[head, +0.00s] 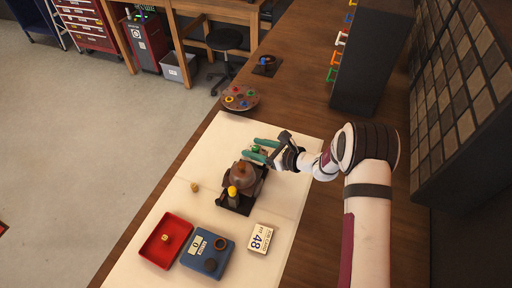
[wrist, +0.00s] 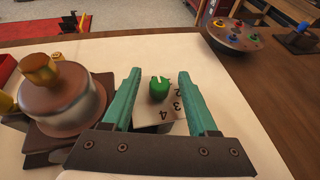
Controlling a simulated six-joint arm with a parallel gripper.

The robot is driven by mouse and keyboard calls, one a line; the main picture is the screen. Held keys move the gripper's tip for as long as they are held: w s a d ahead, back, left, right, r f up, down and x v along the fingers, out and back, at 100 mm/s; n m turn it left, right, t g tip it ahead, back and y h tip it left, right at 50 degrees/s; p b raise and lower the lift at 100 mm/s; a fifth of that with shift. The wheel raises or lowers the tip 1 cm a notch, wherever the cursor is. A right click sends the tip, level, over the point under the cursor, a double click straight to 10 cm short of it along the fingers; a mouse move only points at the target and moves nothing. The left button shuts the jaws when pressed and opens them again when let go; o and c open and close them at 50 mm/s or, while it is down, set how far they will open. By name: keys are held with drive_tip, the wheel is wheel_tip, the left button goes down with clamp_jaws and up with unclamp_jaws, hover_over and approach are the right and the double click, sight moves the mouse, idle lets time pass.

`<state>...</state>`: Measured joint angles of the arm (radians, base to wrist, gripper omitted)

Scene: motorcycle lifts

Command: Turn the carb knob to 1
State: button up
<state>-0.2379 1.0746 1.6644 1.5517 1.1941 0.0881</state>
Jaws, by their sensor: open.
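The carb knob (wrist: 159,88) is a small green knob with a pale notch on its top, standing on a light plate (wrist: 152,118) marked with the digits 4, 3 and 2. The digit 1 cannot be made out. In the head view the green knob (head: 256,149) is small. My gripper (wrist: 161,82) is open, with one teal finger on each side of the knob and a visible gap to each. In the head view my gripper (head: 251,148) reaches in from the right over the white mat. The pointer's exact setting is hard to read.
A brown domed device with a brass top (wrist: 60,95) stands close to the left of my gripper. A round board with coloured knobs (head: 240,97) lies farther back. A red tray (head: 152,252), a blue box (head: 190,262) and a "48" card (head: 261,238) lie in front.

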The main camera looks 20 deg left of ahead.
clamp_jaws()
drive_tip(key=m+t, duration=0.1)
drive_tip(key=m+t+h, duration=0.1)
drive_tip(key=t, duration=0.1)
drive_tip(key=shift+s+a+r+m, duration=0.1)
drive_tip(key=shift+s+m, duration=0.05)
drive_tip(key=shift+m, duration=0.25)
drive_tip(key=shift+m+t+h, duration=0.6)
drive_tip(key=shift+m+t, duration=0.2)
drive_tip(key=shift+t, duration=0.2)
unclamp_jaws()
drive_tip(key=shift+d, duration=0.2)
